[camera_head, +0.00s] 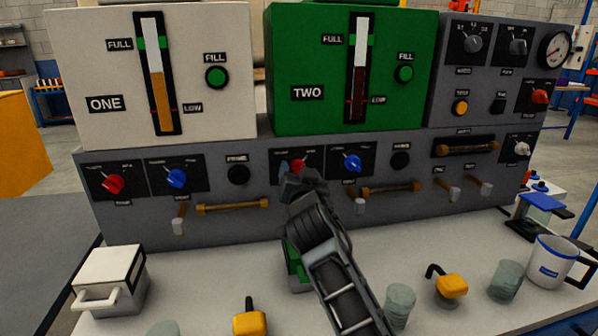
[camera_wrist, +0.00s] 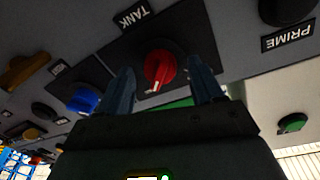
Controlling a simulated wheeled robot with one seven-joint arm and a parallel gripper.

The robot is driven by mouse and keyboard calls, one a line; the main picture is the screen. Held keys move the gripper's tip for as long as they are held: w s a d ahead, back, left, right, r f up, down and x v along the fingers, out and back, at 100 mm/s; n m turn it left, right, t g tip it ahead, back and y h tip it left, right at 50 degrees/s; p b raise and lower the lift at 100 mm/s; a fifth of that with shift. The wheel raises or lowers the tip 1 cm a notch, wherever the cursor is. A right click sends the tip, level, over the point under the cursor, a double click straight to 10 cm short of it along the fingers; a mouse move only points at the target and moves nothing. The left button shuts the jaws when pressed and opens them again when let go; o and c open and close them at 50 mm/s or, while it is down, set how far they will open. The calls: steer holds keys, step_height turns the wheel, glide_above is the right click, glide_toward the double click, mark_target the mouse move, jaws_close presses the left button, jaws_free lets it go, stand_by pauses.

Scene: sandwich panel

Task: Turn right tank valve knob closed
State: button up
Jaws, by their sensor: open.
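The right tank valve knob (camera_head: 299,164) is red and sits on a dark plate below the green tank panel TWO. It shows clearly in the wrist view (camera_wrist: 159,66), next to a TANK label, with a white mark on its lower part. My gripper (camera_wrist: 162,82) is open, with one bluish finger on each side of the red knob. I cannot tell whether the fingers touch it. In the head view my gripper (camera_head: 296,172) covers part of the knob and its plate, so its exact setting is hard to read.
A blue knob (camera_head: 352,163) is just right of my gripper, with a black knob (camera_head: 400,160) beyond. A brown handle bar (camera_head: 390,188) sits below. Left are another red knob (camera_head: 112,184) and blue knob (camera_head: 177,178). Cups and yellow-topped items stand on the counter.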

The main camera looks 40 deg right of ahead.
steer(key=shift+w+d, duration=0.15)
steer(key=shift+w, duration=0.05)
steer(key=c, duration=1.1)
